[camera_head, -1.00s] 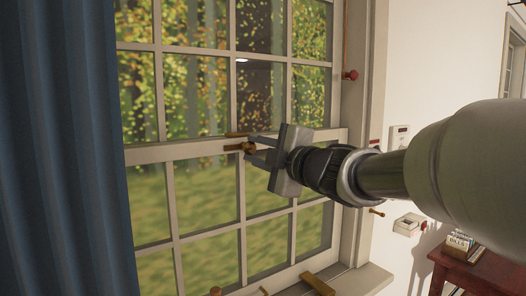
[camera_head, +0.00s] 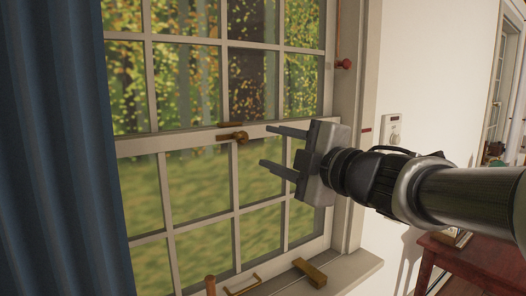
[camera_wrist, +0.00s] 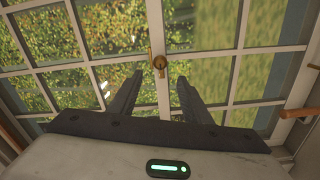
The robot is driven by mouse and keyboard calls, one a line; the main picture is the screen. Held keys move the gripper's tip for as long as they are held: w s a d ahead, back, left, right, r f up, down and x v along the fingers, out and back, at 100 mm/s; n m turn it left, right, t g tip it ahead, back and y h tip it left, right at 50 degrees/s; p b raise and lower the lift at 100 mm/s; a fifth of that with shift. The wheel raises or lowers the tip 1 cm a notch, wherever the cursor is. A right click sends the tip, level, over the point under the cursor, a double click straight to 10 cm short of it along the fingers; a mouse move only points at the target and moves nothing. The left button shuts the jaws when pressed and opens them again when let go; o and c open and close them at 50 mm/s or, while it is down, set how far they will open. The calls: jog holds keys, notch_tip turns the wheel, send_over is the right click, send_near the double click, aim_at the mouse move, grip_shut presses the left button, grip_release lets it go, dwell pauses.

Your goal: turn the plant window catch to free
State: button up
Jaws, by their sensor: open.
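The brass window catch (camera_head: 234,136) sits on the meeting rail between the upper and lower sashes. In the head view its lever lies roughly along the rail. In the wrist view the catch (camera_wrist: 159,62) shows beyond the fingertips, near the middle. My gripper (camera_head: 269,146) is open and empty, to the right of the catch and apart from it. In the wrist view the two fingers (camera_wrist: 160,74) are spread, with the catch seen between and just past their tips. No plant shows clearly.
A blue curtain (camera_head: 55,150) hangs at the left. A wooden block (camera_head: 310,272) and a brass handle (camera_head: 243,285) are at the sill. A red knob (camera_head: 344,64) is on the right frame. A red table (camera_head: 470,262) stands at lower right.

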jog(key=v, duration=0.7)
jog(key=shift+s+d+p, duration=0.2)
jog(key=shift+s+p, duration=0.05)
jog(key=shift+p, duration=0.15)
